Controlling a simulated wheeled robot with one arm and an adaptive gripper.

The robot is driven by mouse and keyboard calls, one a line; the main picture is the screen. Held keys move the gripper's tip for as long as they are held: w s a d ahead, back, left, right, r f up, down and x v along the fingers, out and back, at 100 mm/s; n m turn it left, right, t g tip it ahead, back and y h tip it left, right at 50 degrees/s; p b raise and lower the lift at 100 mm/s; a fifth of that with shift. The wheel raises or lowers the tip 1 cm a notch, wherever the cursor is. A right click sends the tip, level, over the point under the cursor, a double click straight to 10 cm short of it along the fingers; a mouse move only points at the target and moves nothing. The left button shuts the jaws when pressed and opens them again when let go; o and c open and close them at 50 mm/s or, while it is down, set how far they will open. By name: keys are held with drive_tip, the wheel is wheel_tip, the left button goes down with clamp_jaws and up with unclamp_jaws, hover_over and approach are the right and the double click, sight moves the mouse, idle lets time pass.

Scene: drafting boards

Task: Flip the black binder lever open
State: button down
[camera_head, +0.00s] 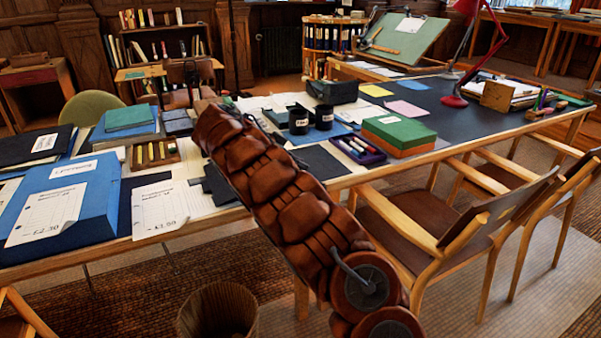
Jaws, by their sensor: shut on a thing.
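A flat black binder or folder (22,150) with a white label lies at the far left of the long table. I see no lever on it. A small flat black piece (318,162) lies mid-table, just right of my brown segmented arm, and darker flat pieces (218,188) lie just left of it; I cannot tell whether any is part of a binder. My arm reaches from the lower right up to the middle of the table and covers part of it. My gripper does not show, so what it holds is hidden.
A large blue box file (85,220) with paper sheets stands at the left front. Black cups (298,120), a pen tray (358,150) and a green-topped box (399,134) crowd the middle. Wooden chairs (425,215) stand at the front right; a bin (217,312) stands below.

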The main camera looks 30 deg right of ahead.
drive_tip(key=shift+a+h+b, duration=0.15)
drive_tip(key=shift+h+b, duration=0.15)
drive_tip(key=shift+b, duration=0.05)
idle(0.3)
drive_tip(key=c, duration=1)
unclamp_jaws()
drive_tip(key=shift+o, duration=0.2)
drive_tip(key=shift+v, duration=5.95)
